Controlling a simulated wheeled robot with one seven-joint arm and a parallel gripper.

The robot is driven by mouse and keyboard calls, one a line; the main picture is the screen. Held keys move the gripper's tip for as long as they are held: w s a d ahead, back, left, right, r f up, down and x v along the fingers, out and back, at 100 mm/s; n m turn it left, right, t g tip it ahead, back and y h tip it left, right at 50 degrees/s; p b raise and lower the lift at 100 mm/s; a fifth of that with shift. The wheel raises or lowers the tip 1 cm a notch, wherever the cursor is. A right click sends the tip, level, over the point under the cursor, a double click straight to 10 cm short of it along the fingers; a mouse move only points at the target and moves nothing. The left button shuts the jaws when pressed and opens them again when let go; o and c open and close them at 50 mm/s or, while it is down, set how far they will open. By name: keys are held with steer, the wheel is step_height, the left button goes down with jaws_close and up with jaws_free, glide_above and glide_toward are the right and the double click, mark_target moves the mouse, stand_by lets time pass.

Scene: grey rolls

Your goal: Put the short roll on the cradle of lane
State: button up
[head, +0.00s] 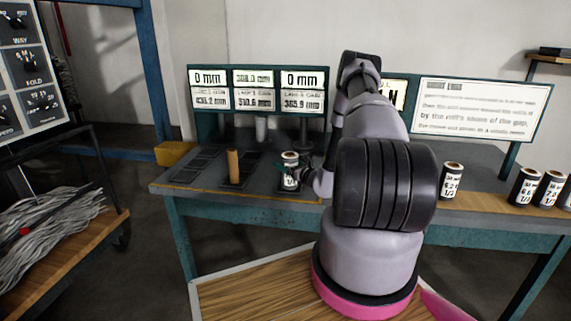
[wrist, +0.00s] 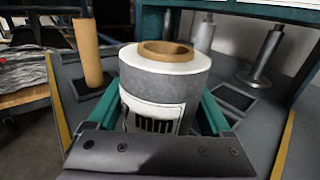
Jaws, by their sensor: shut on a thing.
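A short grey roll (head: 290,159) with a white label and a brown core stands upright at the front end of the right-hand lane. It fills the middle of the wrist view (wrist: 190,82), where its label reads "mm". My gripper (head: 289,173) is shut on it, with a teal finger (wrist: 108,108) on each side. A dark square frame (head: 292,189), seemingly the lane's cradle, lies under or just below the roll. I cannot tell whether the roll touches it. The roll's lower part is hidden by my gripper in the wrist view.
A brown tube (head: 234,167) stands in the middle lane, left of my gripper. Grey posts (wrist: 268,55) stand behind. Several rolls (head: 452,182) stand at the bench's right. Displays (head: 302,90) rise at the back. The left lane (head: 200,160) looks empty.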

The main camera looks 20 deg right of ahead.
steer(key=o, duration=1.3)
steer(key=v, duration=1.2)
steer(key=w+a+r+n+g+y, duration=0.1)
steer(key=a+r+n+g+y, duration=0.1)
steer(key=a+r+n+y, duration=0.3)
steer(key=a+r+n+g+y, duration=0.15)
steer(key=a+r, duration=0.25)
steer(key=r, duration=0.4)
steer(key=s+a+r+n+g+y, duration=0.3)
steer(key=s+a+r+n+g, duration=0.4)
steer(key=a+r+n+g, duration=0.35)
steer(key=s+a+r+n+g+h, duration=0.2)
steer(key=s+a+r+n+h, duration=0.35)
steer(key=s+r, duration=0.4)
steer(key=s+d+r+n+t+h, duration=0.4)
steer(key=s+r+n+t+h, duration=0.1)
steer(key=s+r, duration=0.4)
steer(key=shift+s+d+n+t+h, duration=0.4)
steer(key=shift+s+n+h, duration=0.15)
steer(key=shift+s+h, duration=0.55)
